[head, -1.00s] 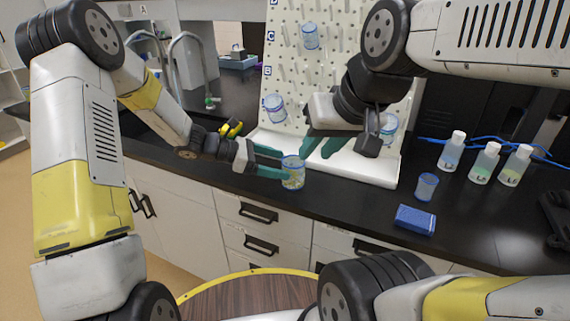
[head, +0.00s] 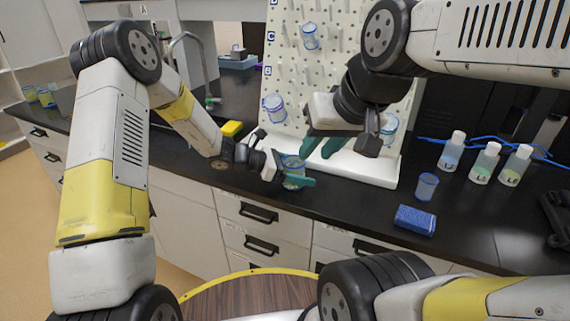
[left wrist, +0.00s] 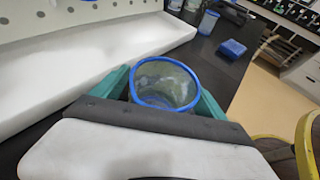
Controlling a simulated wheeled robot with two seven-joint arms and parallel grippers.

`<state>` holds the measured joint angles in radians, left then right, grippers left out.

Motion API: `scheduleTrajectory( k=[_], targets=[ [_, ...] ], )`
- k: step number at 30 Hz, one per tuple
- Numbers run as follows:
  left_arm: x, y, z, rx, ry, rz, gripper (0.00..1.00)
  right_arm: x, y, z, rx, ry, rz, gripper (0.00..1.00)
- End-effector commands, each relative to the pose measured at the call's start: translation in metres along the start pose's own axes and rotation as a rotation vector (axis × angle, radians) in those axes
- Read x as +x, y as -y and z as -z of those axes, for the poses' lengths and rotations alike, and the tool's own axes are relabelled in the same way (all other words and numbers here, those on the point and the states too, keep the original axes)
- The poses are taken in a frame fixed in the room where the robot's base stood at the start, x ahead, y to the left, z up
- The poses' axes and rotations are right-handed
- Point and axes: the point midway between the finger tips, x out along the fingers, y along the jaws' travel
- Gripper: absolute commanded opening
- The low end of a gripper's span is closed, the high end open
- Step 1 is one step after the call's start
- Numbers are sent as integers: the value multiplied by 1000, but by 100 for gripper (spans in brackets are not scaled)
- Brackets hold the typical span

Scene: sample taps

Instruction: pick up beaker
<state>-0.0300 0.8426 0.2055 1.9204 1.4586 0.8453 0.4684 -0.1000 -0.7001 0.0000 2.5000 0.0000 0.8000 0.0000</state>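A clear beaker with a blue rim (head: 291,164) stands on the black counter in front of the white tray of the pegboard. In the left wrist view the beaker (left wrist: 165,85) sits between the two green fingers of my left gripper (left wrist: 165,95). My left gripper (head: 294,176) reaches around it from the left in the head view. The fingers are spread about as wide as the beaker; firm contact is not clear. The lower part of the beaker is partly hidden by a finger. My right gripper (head: 322,147) is open and empty in front of the pegboard.
The pegboard (head: 290,60) holds several blue-rimmed beakers, one (head: 274,106) left of my right gripper. Right on the counter are another beaker (head: 426,187), a blue box (head: 415,220) and labelled bottles (head: 485,163). A yellow object (head: 232,128) lies behind my left wrist.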

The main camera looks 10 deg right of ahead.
Motion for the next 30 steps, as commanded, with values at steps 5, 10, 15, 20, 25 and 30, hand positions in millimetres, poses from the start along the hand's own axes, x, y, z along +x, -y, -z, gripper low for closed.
scheduleTrajectory(
  k=[5, 10, 15, 20, 25, 30],
  targets=[
    [0, 0, 0, 0, 0, 0, 47, 0, 0, 0, 0, 0, 0, 30],
    [0, 0, 0, 0, 0, 0, 20, 0, 0, 0, 0, 0, 0, 30],
    [0, 0, 0, 0, 0, 0, 13, 0, 0, 0, 0, 0, 0, 30],
    [-2, 0, -5, 1, 1, 0, 13, 0, 0, 0, 0, 0, 0, 30],
    [-9, 0, -21, 3, 1, -1, 13, 0, 0, 0, 0, 0, 0, 30],
    [-30, 4, -28, -3, -1, -2, 13, 0, 0, 0, 0, 0, 0, 30]
  ],
)
